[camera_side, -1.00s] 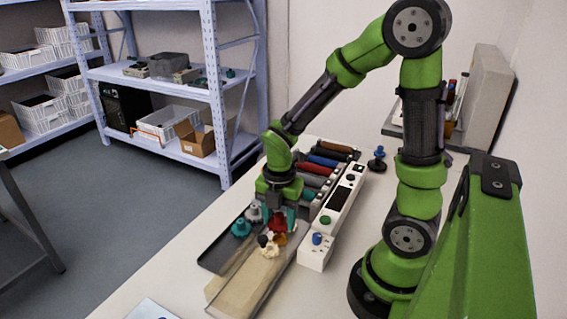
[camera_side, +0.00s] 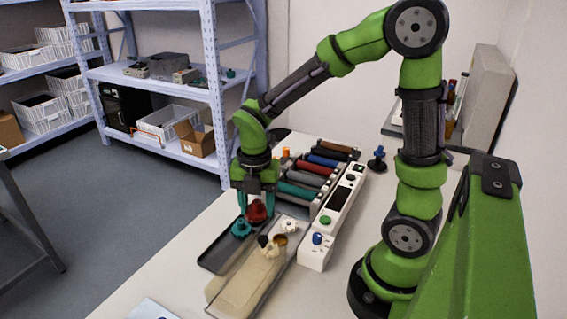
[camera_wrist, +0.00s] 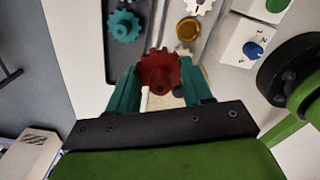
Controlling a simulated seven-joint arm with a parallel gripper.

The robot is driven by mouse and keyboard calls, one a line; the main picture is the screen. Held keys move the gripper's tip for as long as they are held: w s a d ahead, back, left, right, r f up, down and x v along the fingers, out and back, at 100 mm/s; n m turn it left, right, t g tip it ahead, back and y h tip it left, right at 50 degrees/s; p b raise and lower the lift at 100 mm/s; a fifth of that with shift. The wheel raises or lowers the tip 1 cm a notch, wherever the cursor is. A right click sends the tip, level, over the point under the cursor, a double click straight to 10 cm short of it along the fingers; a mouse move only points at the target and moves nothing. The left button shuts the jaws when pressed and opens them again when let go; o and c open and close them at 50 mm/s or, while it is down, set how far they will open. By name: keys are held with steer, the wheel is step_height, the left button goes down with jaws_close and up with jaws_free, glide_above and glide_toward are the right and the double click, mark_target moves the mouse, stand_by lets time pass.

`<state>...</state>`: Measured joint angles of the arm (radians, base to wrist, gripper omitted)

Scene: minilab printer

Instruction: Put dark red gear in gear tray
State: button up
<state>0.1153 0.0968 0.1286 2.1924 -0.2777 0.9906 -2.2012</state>
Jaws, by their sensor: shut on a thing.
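The dark red gear (camera_side: 257,211) is held between the teal fingers of my gripper (camera_side: 256,200); it also shows between the fingertips in the wrist view (camera_wrist: 158,72). My gripper is shut on it. In the side view it appears over the dark gear tray (camera_side: 214,258), close to the teal gear (camera_side: 241,228); its exact height is hard to tell. The teal gear lies in the tray and also shows at upper left in the wrist view (camera_wrist: 123,26). The wrist view shows the red gear near the tray's edge.
A white control box (camera_side: 316,252) with a blue knob and several coloured spools (camera_side: 313,169) stand to the right and behind.

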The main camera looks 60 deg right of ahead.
mark_target(225, 252)
steer(key=w+a+n, duration=0.6)
steer(key=f, duration=0.9)
steer(key=shift+w+d+f, duration=0.15)
steer(key=shift+d+f, duration=0.05)
steer(key=o, duration=0.7)
steer(key=shift+f, duration=0.15)
